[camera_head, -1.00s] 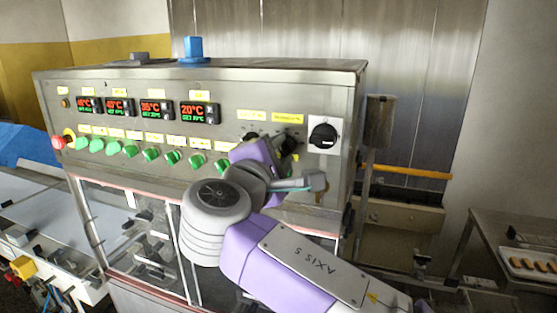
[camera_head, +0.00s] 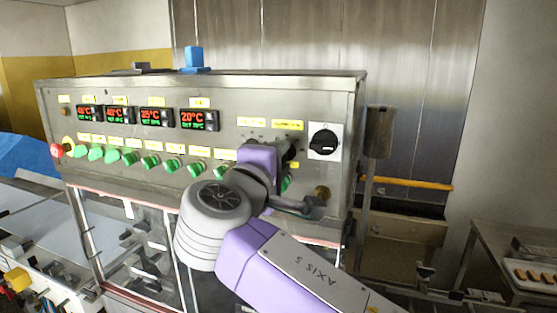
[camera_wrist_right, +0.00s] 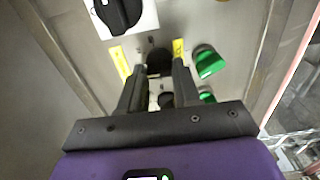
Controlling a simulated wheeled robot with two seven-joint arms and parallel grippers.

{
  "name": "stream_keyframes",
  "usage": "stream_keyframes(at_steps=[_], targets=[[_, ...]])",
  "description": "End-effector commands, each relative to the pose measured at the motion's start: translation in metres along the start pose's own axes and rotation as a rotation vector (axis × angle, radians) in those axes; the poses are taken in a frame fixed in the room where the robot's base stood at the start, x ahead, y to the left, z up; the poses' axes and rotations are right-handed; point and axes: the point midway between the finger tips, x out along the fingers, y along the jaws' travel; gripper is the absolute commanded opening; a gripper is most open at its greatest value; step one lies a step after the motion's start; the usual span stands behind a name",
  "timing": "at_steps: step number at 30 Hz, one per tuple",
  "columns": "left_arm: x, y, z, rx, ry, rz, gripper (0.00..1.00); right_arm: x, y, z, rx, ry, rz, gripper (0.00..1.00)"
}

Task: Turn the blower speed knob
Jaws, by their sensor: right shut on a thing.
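The control panel (camera_head: 225,152) of the machine has a black knob (camera_wrist_right: 160,62) beneath yellow labels, near its right end. My right gripper (camera_wrist_right: 160,70) is shut on this knob, with one dark finger on each side of it in the right wrist view. In the head view my right gripper (camera_head: 287,152) is against the panel, left of the black rotary switch, and its purple body hides most of the knob. I cannot read the knob's setting. My left gripper is not in view.
The black rotary switch (camera_head: 323,142) on its white plate is close to the right. Green knobs (camera_head: 172,163) line the panel to the left, with a red button (camera_head: 57,150) at the end. Temperature displays (camera_head: 157,117) sit above. A grey post (camera_head: 379,131) stands right of the machine.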

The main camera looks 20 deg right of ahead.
Motion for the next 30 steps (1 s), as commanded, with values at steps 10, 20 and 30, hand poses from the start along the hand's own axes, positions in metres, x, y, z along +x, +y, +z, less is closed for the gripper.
stream_keyframes(at_steps=[10,20,30], targets=[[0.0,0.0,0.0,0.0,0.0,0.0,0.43,0.0,-0.001,-0.001,-0.002,0.001,-0.001,0.52],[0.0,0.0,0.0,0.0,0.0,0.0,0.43,-0.002,0.0,0.0,-0.002,0.001,0.0,0.57],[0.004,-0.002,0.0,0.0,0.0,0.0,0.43,-0.051,-0.001,-0.001,-0.002,0.005,0.001,0.57]])
